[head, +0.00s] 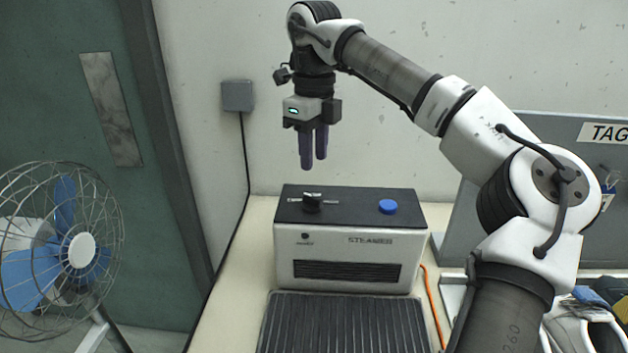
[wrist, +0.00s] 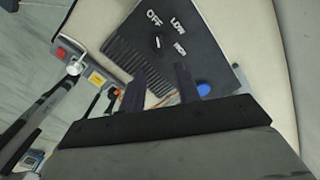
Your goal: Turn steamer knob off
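The steamer (head: 345,270) is a white box with a black top, standing on the bench. Its black knob (head: 312,202) is at the left of the top. In the wrist view the knob (wrist: 158,42) is small and dark with a short white mark, among the labels OFF, LOW and HIGH. I cannot tell for sure which label the mark points to. My gripper (head: 313,163) points down above the knob, clear of it. In the wrist view its two dark fingers (wrist: 159,85) stand apart with nothing between them.
A blue button (head: 387,206) sits at the right of the steamer's top. A dark ribbed mat (head: 345,325) lies in front. An orange cable (head: 432,305) runs down the right side. A caged fan (head: 70,250) stands at left; a grey TAG panel (head: 560,128) stands at right.

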